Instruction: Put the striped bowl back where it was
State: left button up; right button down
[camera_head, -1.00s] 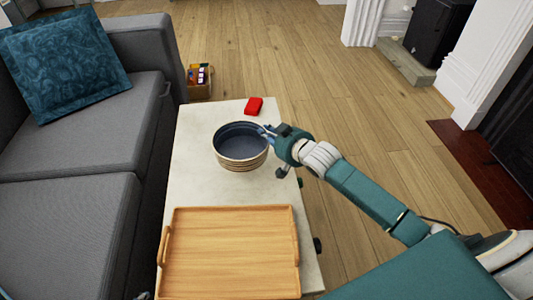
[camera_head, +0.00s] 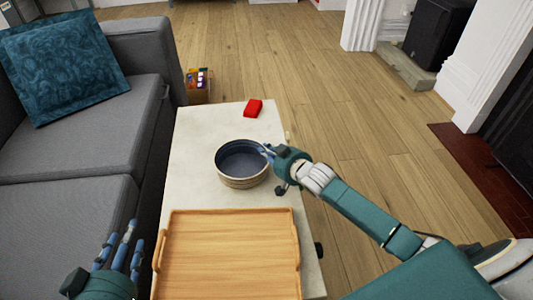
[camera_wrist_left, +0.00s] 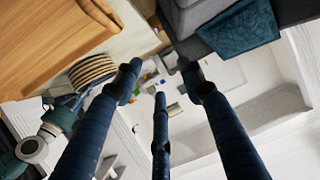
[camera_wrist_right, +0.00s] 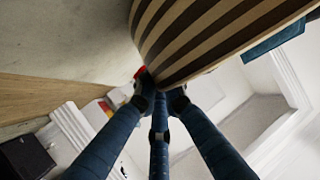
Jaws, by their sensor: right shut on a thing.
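The striped bowl (camera_head: 242,179) is dark blue inside with tan and dark bands outside. It is upright over the pale coffee table (camera_head: 196,143), just beyond the wooden tray (camera_head: 230,255); I cannot tell whether it touches the tabletop. My right gripper (camera_head: 267,152) is shut on the bowl's right rim. The bowl fills the top of the right wrist view (camera_wrist_right: 205,35), its wall against the fingertips (camera_wrist_right: 162,92). My left gripper (camera_head: 128,238) is open and empty, left of the tray beside the table. The left wrist view also shows the bowl (camera_wrist_left: 92,70).
A red object (camera_head: 253,108) lies at the table's far end. A grey sofa (camera_head: 75,140) with a teal cushion (camera_head: 65,65) runs along the left. A small box of items (camera_head: 197,86) stands on the floor beyond. Wooden floor (camera_head: 350,110) lies open on the right.

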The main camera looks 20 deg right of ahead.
pick_arm(q)
jog(key=shift+w+d+r, duration=0.1)
jog(key=shift+w+r, duration=0.15)
jog(key=shift+r, duration=0.3)
pick_arm(e)
jog(key=shift+w, duration=0.1)
jog(key=shift+f, duration=0.15)
jog(key=c, duration=1.8)
grip_release()
jog(key=shift+f, duration=0.15)
jog(key=shift+c, duration=0.2)
pick_arm(q)
jog(key=shift+r+t, duration=0.1)
jog(key=shift+t, duration=0.2)
